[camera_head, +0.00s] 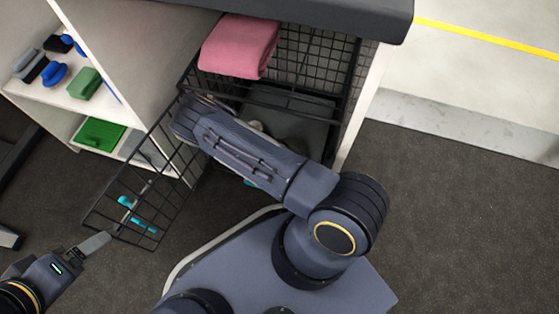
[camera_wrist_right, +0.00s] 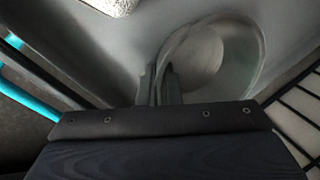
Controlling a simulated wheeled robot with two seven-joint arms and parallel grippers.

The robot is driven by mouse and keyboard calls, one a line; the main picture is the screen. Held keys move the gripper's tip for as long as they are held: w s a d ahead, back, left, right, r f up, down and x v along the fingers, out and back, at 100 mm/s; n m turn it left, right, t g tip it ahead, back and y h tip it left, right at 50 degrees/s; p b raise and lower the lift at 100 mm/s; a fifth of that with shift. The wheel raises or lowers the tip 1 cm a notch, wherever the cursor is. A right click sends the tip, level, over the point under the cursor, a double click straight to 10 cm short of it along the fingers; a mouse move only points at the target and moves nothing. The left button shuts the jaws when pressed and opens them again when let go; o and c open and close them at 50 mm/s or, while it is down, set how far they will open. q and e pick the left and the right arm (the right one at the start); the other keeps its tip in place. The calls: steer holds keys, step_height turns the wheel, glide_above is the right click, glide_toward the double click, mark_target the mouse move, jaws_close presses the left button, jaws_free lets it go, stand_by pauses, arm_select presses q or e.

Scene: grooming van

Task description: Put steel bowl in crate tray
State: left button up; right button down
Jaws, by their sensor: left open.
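The steel bowl (camera_wrist_right: 195,65) shows in the right wrist view as a round, shiny bowl over the grey crate tray (camera_wrist_right: 120,50). My right gripper (camera_wrist_right: 160,88) has its two fingers close together at the bowl's left rim. Whether they are clamped on the rim or just beside it, I cannot tell. In the head view my right arm reaches into the wire crate and hides its gripper and most of the bowl. Part of the grey tray (camera_head: 300,130) shows behind the arm. My left gripper (camera_head: 92,246) is open and empty at the lower left, near the crate door.
The wire crate door (camera_head: 165,190) stands open toward the left, with cyan fittings (camera_head: 128,203). A folded pink towel (camera_head: 238,45) lies on top of the crate. A white shelf (camera_head: 60,95) with brushes stands left. Open floor (camera_head: 450,220) lies to the right.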

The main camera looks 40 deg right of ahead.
steer(key=c, duration=2)
jaws_free()
steer(key=shift+f, duration=0.1)
steer(key=shift+c, duration=0.2)
steer(key=o, duration=0.4)
steer(key=p+v, duration=0.6)
steer(key=v, duration=0.6)
steer(key=shift+s, duration=0.1)
